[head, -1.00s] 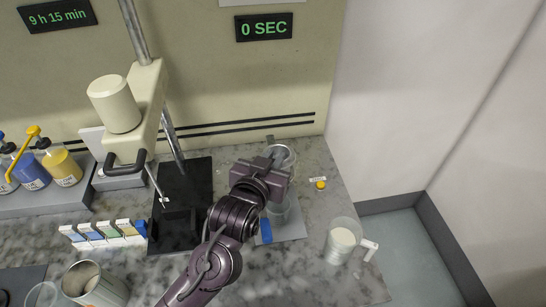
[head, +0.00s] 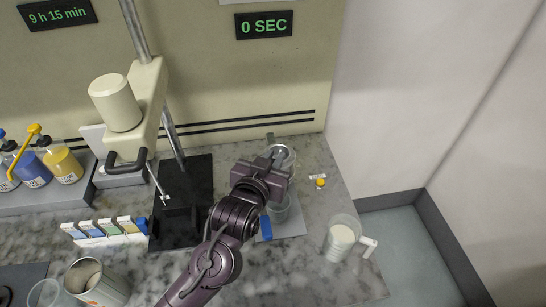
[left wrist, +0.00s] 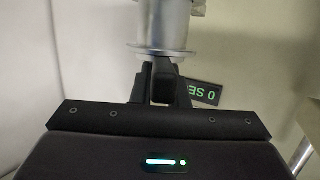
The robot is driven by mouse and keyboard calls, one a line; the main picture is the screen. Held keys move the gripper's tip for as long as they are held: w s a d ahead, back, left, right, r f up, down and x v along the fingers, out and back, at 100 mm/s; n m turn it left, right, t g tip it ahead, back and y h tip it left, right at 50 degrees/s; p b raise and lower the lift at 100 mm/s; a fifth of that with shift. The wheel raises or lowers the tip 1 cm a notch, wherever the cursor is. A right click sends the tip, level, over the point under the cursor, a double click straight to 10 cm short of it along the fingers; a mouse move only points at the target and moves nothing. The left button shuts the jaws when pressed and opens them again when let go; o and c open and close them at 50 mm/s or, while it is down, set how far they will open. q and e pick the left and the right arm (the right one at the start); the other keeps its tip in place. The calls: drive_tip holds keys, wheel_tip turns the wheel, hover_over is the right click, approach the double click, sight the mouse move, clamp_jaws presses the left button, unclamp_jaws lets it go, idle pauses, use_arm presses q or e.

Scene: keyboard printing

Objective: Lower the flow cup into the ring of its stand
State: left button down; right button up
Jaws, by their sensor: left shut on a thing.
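My left gripper (head: 276,160) is over the right part of the counter and shut on the flow cup. In the left wrist view the flow cup (left wrist: 163,25) is a shiny metal cylinder with a flange, and the fingers (left wrist: 161,82) close at that flange. In the head view the cup (head: 281,154) shows just beyond the gripper, partly hidden by it. The stand (head: 270,137) shows only as a small metal piece behind the cup. Its ring is hidden, so I cannot tell whether the cup sits in it. My right gripper is not in view.
A jug of white liquid (head: 341,238) stands near the right edge. A yellow piece (head: 320,183) lies right of the gripper. A stirrer with a black base (head: 182,215) stands to the left.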

use_arm(q)
drive_tip(key=shift+f, duration=0.15)
drive_tip(key=shift+f+b, duration=1.3)
drive_tip(key=shift+f, duration=0.9)
drive_tip(key=c, duration=1.3)
unclamp_jaws()
drive_tip(key=shift+c, duration=0.2)
wheel_tip(320, 180, up, 5)
drive_tip(key=p, duration=0.4)
drive_tip(key=shift+r, duration=0.5)
drive_tip(key=v, duration=0.7)
drive_tip(key=shift+s, duration=0.35)
